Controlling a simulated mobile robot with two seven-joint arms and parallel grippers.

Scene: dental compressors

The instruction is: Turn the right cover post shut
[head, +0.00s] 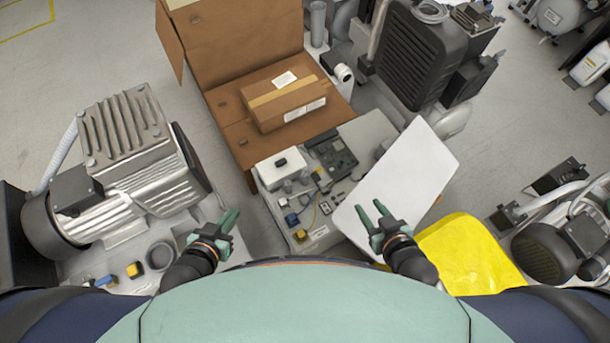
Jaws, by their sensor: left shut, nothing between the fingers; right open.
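An open control box (262,183) with electronics inside stands in the middle of the head view. A large white flat panel (418,170), which looks like its cover, lies tilted at the box's right side and hides part of it. I cannot make out the right cover post; it is too small or hidden. My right gripper (370,209) is open and empty, over the lower part of the white panel; I cannot tell whether it touches. My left gripper (234,214) is shut and empty, left of the box, beside the large motor unit.
A grey motor unit (130,165) stands at the left. A taped carton (285,97) lies on an open brown box (235,40) behind the control box. A yellow sheet (465,255) lies at lower right, near another compressor (545,252). Open floor shows at upper left.

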